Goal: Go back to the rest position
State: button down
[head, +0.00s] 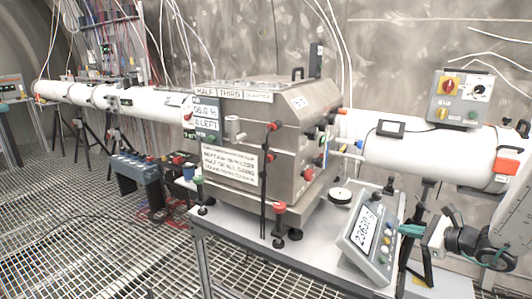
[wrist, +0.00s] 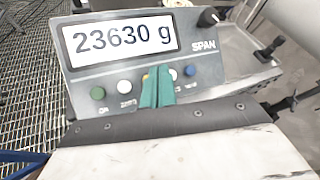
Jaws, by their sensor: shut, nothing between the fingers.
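My gripper (head: 408,230) is at the right in the head view, its teal fingers together just right of a tilted grey scale panel (head: 352,240). In the wrist view the shut teal fingers (wrist: 158,80) point at the same panel (wrist: 85,80), over its row of buttons, with nothing held. The display (wrist: 122,38) reads 23630 g. A green button (wrist: 97,93) and a white one lie left of the fingers; a blue button (wrist: 190,70) lies right. The fingers partly cover the middle buttons. I cannot tell whether they touch the panel.
A big steel box (head: 290,110) with labels stands on the grey table (head: 225,228), behind the panel. A white pipe (head: 420,155) runs along the wall, with a control box (head: 458,98) above it. Black stands are beneath the pipe. Open grated floor (head: 110,250) lies at the left.

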jog(key=s+a+r+n+g+y, duration=0.3)
jog(key=s+a+r+n+g, duration=0.2)
jog(key=s+a+n+g, duration=0.4)
jog(key=s+a+r+n+h, duration=0.2)
jog(key=s+r+n+h, duration=0.1)
jog(key=s, duration=0.4)
jog(key=s+a+r+n+g+h, duration=0.1)
jog(key=s+a+r+n+h, duration=0.2)
jog(key=s+n, duration=0.4)
jog(key=s+a+r+n+h, duration=0.3)
jog(key=s+r+n+h, duration=0.1)
jog(key=s+r+n, duration=0.1)
jog(key=shift+s+a+r+n, duration=0.2)
jog(key=shift+s+r+n, duration=0.15)
jog(key=shift+s+n, duration=0.6)
jog(key=shift+s+a+m+g, duration=0.1)
jog(key=shift+s+m+g, duration=0.15)
jog(key=shift+s+g, duration=0.05)
